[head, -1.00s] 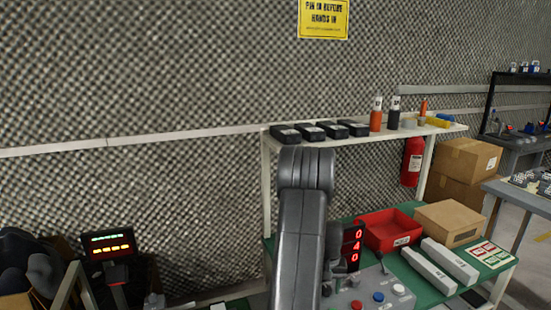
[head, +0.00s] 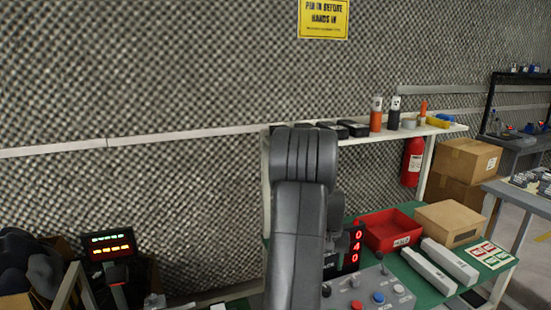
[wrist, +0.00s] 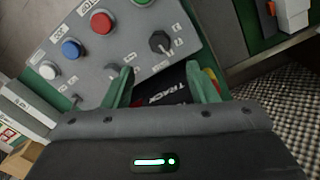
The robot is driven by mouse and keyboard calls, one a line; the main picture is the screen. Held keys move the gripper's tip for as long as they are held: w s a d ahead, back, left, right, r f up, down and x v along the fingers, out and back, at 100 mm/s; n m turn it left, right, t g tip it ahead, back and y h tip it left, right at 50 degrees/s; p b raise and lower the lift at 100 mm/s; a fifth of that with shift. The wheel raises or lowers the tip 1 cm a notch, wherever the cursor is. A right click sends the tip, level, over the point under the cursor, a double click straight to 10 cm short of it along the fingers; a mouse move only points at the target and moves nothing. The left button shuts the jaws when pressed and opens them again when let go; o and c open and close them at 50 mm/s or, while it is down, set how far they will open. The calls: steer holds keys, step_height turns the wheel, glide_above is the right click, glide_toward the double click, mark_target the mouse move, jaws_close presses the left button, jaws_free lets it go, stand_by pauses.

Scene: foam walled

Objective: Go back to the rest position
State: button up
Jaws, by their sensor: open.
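My gripper (wrist: 163,84) is open in the wrist view, its two green fingers apart. I see nothing held between them. Beyond the fingers is a grey control panel (wrist: 112,60) with white, blue (wrist: 71,49), red (wrist: 101,22) and green buttons and a black knob (wrist: 160,42). A dark surface with the lettering "TRACK" (wrist: 167,98) shows between the fingers; I cannot tell how far below it lies. In the head view my arm stands up in front of the bench and hides my gripper. The panel (head: 345,297) shows to the right of my arm.
The green bench (head: 436,297) carries a red bin (head: 388,231), a cardboard box (head: 449,223), two pale bars (head: 428,271) and a red digit display (head: 356,245). A shelf (head: 397,132) with bottles and black boxes stands above. A foam wall is behind.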

step_height(320, 180, down, 11)
steer(key=shift+s+d+r, duration=0.1)
steer(key=shift+r, duration=0.1)
steer(key=shift+r+n, duration=0.2)
steer(key=shift+n, duration=0.2)
steer(key=shift+r+n+p, duration=0.1)
steer(key=shift+n+p, duration=0.3)
steer(key=shift+n, duration=0.3)
steer(key=n+p, duration=0.3)
steer(key=n, duration=0.3)
steer(key=shift+n, duration=0.4)
step_height(320, 180, up, 13)
steer(key=shift+s+r, duration=0.1)
steer(key=shift+s, duration=0.05)
